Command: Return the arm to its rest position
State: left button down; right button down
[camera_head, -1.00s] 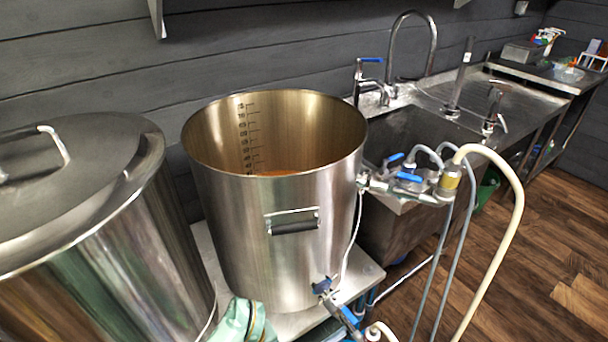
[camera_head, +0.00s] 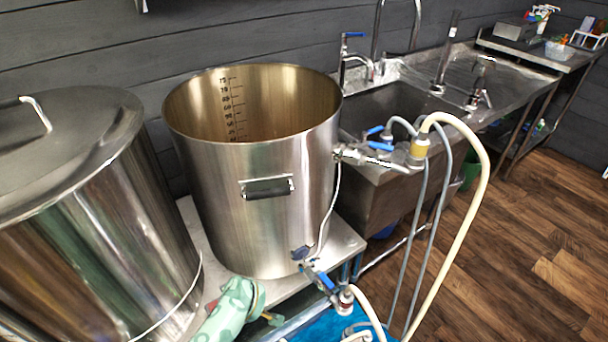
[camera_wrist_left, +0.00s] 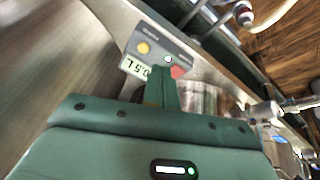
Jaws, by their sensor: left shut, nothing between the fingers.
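My left gripper (camera_wrist_left: 163,90) shows in the left wrist view as dark green fingers closed together with nothing between them. Its fingertips are close to a grey control box (camera_wrist_left: 165,58) with a yellow button, a red button and a small display that appears to read 0.5 L. I cannot tell whether they touch the box. In the head view, a mint-green part of my left arm (camera_head: 236,302) shows at the bottom, in front of the open steel kettle (camera_head: 262,190). My right gripper is not in view.
A lidded steel vessel (camera_head: 95,235) stands at the left. Valves and a cream hose (camera_head: 478,205) hang at the kettle's right, by the sink (camera_head: 375,165). A lower valve (camera_head: 325,283) sits at the kettle's front. The wooden floor (camera_head: 530,250) at right is clear.

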pick_arm(q)
jog(key=w+a+r+t+y, duration=0.3)
jog(key=w+a+t, duration=0.3)
jog(key=w+t, duration=0.15)
jog(key=s+d+f+m+g+h, duration=0.2)
jog(key=s+f+m+h, duration=0.3)
jog(key=s+f, duration=0.6)
jog(key=s+d+f+m+g+h, duration=0.1)
jog(key=s+f+m+g+h, duration=0.2)
jog(key=s+f+m, duration=0.6)
jog(key=s+a+f+g, duration=0.2)
jog(key=s, duration=0.9)
jog(key=s+a+f+g+y, duration=0.1)
jog(key=s+a+f+g, duration=0.1)
jog(key=s, duration=1)
jog(key=s+a+f+g+y, duration=0.1)
jog(key=s+a+f+g, duration=0.1)
jog(key=s, duration=0.9)
jog(key=shift+s+a+m, duration=0.2)
jog(key=shift+a+m, duration=0.1)
jog(key=shift+m, duration=0.1)
